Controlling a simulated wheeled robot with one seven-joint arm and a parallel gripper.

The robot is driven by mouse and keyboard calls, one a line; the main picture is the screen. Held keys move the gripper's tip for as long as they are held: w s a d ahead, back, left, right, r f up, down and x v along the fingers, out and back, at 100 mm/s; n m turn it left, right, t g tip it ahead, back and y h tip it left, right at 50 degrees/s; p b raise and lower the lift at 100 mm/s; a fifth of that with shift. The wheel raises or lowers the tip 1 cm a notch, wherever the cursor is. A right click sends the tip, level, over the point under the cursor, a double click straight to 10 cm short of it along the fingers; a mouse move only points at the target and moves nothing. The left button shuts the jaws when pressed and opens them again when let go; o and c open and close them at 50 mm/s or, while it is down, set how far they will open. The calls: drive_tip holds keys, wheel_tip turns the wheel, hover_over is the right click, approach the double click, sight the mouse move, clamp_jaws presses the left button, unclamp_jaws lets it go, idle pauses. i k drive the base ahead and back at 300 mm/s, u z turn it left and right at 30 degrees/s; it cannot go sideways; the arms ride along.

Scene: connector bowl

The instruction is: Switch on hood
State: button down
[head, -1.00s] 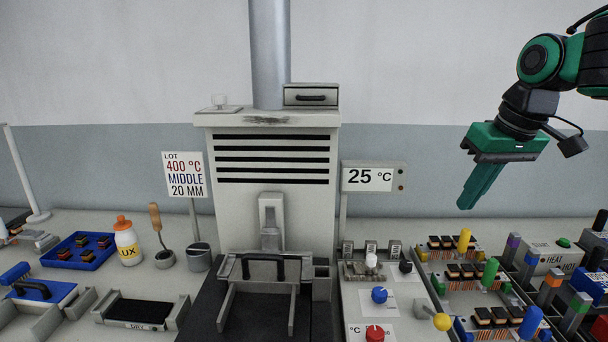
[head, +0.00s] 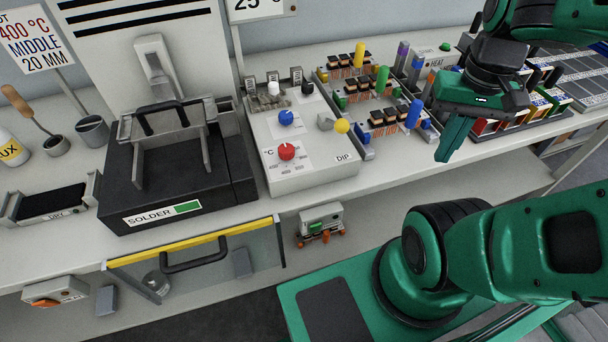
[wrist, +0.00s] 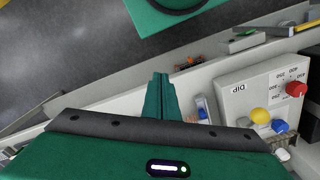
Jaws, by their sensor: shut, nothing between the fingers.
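The hood is the white slotted cabinet (head: 150,20) behind the black solder unit. Its top and pipe are out of view now. A grey lever-like fitting (head: 155,62) is on its front. A box with an orange rotary knob (head: 57,291) is at the lower left, below the bench top; I cannot tell what it controls. My gripper (head: 443,156) is shut and empty, pointing down near the bench's front edge, right of the dip panel and far from the hood. Its shut fingers also show in the wrist view (wrist: 160,95).
The black solder unit (head: 240,165) stands before the hood. The dip panel (head: 310,172) has red, blue and white knobs and a yellow-ended lever. A yellow-edged drawer or door with a black handle (head: 195,255) is below.

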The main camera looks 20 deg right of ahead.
sight(314, 228)
drive_tip(key=u, duration=0.35)
drive_tip(key=k, duration=1.75)
drive_tip(key=z, duration=0.4)
drive_tip(key=i, duration=1)
drive_tip(key=u, duration=0.05)
